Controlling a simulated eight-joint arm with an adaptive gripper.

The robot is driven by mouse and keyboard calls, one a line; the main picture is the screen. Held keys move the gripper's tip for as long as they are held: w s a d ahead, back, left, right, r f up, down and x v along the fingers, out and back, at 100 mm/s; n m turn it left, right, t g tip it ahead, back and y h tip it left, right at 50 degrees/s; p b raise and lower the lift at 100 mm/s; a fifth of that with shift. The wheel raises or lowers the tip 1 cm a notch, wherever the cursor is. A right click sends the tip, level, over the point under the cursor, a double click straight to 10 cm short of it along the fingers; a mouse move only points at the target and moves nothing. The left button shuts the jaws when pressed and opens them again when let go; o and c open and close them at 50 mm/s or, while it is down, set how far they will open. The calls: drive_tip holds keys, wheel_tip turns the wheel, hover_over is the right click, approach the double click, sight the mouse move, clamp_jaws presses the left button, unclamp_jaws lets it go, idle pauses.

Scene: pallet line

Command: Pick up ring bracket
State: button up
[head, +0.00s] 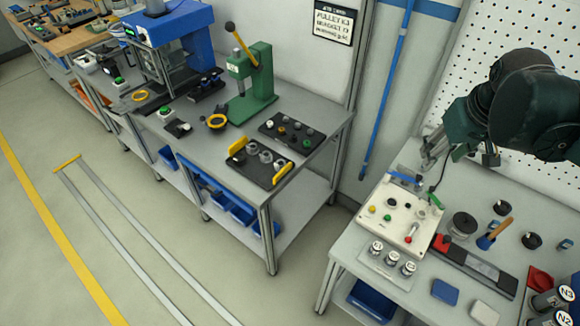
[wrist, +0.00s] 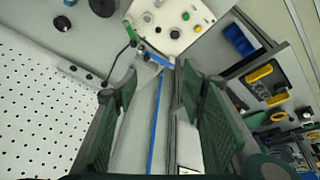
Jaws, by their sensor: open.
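Nothing in view is labelled as the ring bracket, and I cannot tell for certain which part it is. A black-and-yellow ring-shaped piece (head: 217,121) lies on the middle bench beside the green press. Several small grey ring-like parts (head: 265,156) sit on a dark tray (head: 252,174) with yellow handles at that bench's near edge. My gripper (head: 436,150) is above the back of the right bench, well apart from these parts. In the wrist view its two dark green fingers (wrist: 152,92) are spread with nothing held between them.
A green press (head: 252,85) with a raised lever and a dark board of knobs (head: 292,133) stand on the middle bench. A pegboard wall (head: 510,45) is close behind my arm.

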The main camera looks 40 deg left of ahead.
drive_tip(key=w+a+f+n+g, duration=0.1)
drive_tip(key=w+a+f+n, duration=0.1)
drive_tip(key=a, duration=0.5)
drive_tip(key=w+a+f+n, duration=0.1)
drive_tip(key=w+a+f, duration=0.1)
drive_tip(key=a, duration=0.5)
drive_tip(key=n+g+h+b, duration=0.1)
drive_tip(key=n+g+h, duration=0.15)
drive_tip(key=n, duration=0.45)
approach(281, 164)
drive_tip(key=shift+d+y, duration=0.45)
drive_tip(key=shift+d, duration=0.3)
drive_tip(key=shift+s+a+f, duration=0.3)
drive_tip(key=shift+a+f, duration=0.1)
drive_tip(key=shift+f, duration=0.1)
drive_tip(key=shift+f, duration=1.2)
drive_tip(key=shift+f, duration=0.1)
